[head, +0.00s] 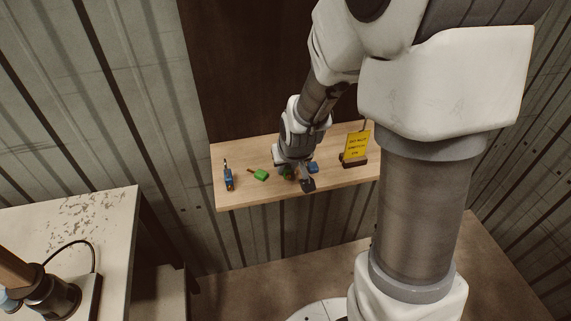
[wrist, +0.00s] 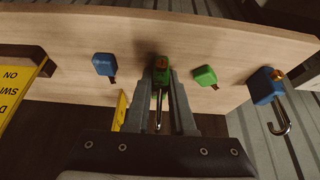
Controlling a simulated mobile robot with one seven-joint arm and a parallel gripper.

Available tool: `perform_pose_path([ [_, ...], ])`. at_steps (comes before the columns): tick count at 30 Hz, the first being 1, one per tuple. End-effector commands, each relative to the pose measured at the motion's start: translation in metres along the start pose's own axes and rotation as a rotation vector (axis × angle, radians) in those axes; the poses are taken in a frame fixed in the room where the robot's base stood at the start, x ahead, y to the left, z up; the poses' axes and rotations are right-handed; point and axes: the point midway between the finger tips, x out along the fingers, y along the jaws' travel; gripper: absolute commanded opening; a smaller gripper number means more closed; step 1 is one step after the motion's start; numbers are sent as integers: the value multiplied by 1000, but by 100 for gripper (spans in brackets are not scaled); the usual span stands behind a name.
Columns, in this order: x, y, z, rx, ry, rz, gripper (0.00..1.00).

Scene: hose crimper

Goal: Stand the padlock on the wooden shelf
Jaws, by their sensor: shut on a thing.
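The wooden shelf (head: 290,190) is a pale board against the dark back panel. It also shows in the wrist view (wrist: 180,40). My gripper (head: 295,180) is low over the middle of the shelf. In the wrist view my gripper (wrist: 160,95) is shut on a green padlock (wrist: 160,72), its metal shackle pointing back between the fingers. In the head view the held padlock (head: 286,174) is mostly hidden by my gripper. Whether it touches the shelf cannot be told. A blue padlock (head: 228,178) stands at the shelf's left end, also in the wrist view (wrist: 263,88).
A green-headed key-like piece (head: 261,175) lies left of my gripper, and a blue-headed one (head: 313,167) lies right of it. A yellow sign (head: 355,147) stands on the right. Bare shelf shows between these pieces. A worn workbench (head: 90,215) is at lower left.

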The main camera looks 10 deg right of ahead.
Motion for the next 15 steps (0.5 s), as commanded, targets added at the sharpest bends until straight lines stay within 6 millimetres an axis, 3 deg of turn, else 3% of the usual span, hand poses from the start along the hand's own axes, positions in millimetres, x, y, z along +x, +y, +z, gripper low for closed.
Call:
perform_pose_path([
  [8, 3, 0, 1, 0, 1, 0, 0],
  [9, 3, 0, 1, 0, 0, 0, 24],
  [14, 2, 0, 1, 0, 0, 0, 52],
  [15, 2, 0, 1, 0, 0, 0, 52],
])
